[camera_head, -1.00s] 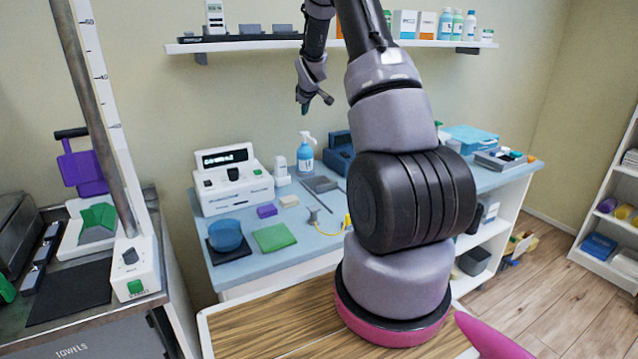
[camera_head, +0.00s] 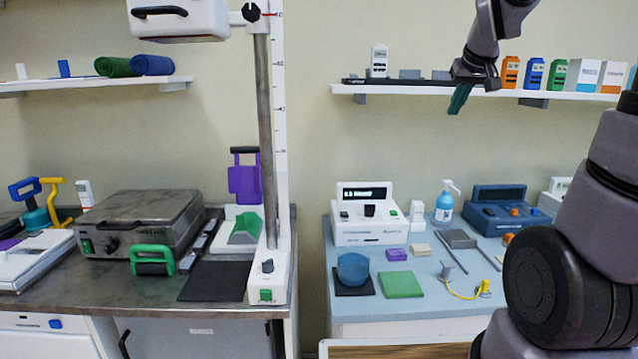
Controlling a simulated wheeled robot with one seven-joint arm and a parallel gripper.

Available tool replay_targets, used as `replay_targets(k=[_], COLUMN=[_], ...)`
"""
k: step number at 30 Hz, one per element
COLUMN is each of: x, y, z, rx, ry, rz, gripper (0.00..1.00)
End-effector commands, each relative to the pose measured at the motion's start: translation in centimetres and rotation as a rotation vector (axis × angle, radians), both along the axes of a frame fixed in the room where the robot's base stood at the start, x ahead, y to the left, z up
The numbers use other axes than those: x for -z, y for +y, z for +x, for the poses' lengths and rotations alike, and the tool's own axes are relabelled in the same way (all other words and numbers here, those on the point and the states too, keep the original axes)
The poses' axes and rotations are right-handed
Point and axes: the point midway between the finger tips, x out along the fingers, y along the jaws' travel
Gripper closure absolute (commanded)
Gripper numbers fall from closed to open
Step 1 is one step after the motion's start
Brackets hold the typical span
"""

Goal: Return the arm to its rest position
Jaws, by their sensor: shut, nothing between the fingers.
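My gripper (camera_head: 458,100) hangs at the upper right of the head view, fingers pointing down, in front of the wall shelf. It is shut and empty, well above the blue-topped table (camera_head: 350,308). My arm enters from the right edge, with its large dark joint at the lower right. The arm's upper links leave the top of the picture, so part of the arm is hidden.
The wall shelf (camera_head: 430,90) behind my gripper carries several boxes and devices. A tall measuring post (camera_head: 267,150) rises at the left counter.

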Motion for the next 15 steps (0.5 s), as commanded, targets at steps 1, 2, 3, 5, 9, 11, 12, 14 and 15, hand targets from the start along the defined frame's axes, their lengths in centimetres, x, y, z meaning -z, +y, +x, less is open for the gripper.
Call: replay_targets(k=[1, 2, 3, 5, 9, 11, 12, 14, 15], x=[-1.0, -1.2, -1.5, -1.7, -1.4, -1.1, -0.9, -0.5, -0.4], y=[1.1, 1.7, 2.6, 3.7, 6.0, 6.8, 7.2, 7.6, 7.8], z=[-2.8, -4.4, -6.4, -9.5, -15.9, -18.0, -19.2, -20.6, -21.3], rx=[0.018, 0.031, 0.048, 0.073, 0.12, 0.137, 0.145, 0.157, 0.162], ry=[-0.003, 0.002, 0.007, 0.019, 0.046, 0.058, 0.064, 0.073, 0.079], rz=[0.041, 0.068, 0.104, 0.157, 0.265, 0.302, 0.322, 0.348, 0.359], gripper=[1.0, 1.0, 1.0, 1.0, 1.0, 1.0, 1.0, 1.0, 1.0])
